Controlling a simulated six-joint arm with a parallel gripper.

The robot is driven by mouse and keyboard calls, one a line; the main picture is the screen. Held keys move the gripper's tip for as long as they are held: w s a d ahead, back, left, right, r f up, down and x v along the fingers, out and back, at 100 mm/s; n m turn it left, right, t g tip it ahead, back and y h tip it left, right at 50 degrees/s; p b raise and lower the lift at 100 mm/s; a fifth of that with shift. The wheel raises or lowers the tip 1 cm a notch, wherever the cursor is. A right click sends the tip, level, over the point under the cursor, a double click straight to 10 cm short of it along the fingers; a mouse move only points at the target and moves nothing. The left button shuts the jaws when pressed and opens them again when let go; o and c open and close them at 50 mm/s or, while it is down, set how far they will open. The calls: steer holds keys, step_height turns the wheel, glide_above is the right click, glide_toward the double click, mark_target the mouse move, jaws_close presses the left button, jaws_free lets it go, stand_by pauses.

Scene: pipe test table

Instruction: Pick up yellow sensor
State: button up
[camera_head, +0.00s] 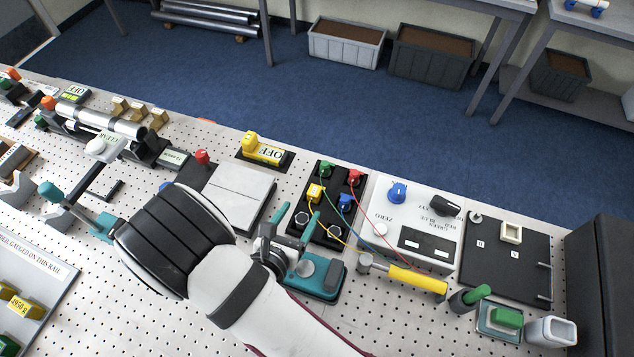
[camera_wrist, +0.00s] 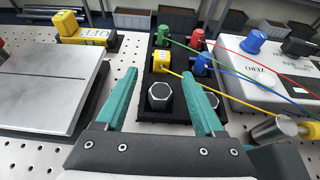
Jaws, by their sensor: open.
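Several things are yellow, and I cannot tell for certain which is the sensor. A yellow cylinder with a metal end (camera_head: 418,280) lies right of my gripper (camera_head: 297,214) in the head view. Its metal end (camera_wrist: 274,129) shows at the right in the wrist view. A yellow plug block (camera_head: 315,193) sits on a black terminal block, with a yellow wire running right from it; it also shows in the wrist view (camera_wrist: 163,62). My gripper (camera_wrist: 160,78) is open and empty, its teal fingers either side of a hex nut (camera_wrist: 160,96) in the wrist view.
A grey flat plate (camera_head: 235,195) is left of my gripper. A white box with a blue knob (camera_head: 397,193) stands right of the terminal block, with wires crossing it. A yellow switch (camera_head: 250,143) marks the back edge.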

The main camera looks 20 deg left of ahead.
mark_target(312, 196)
steer(key=x, duration=0.8)
steer(key=shift+s+d+f, duration=0.1)
steer(key=shift+d+f, duration=0.05)
jaws_close()
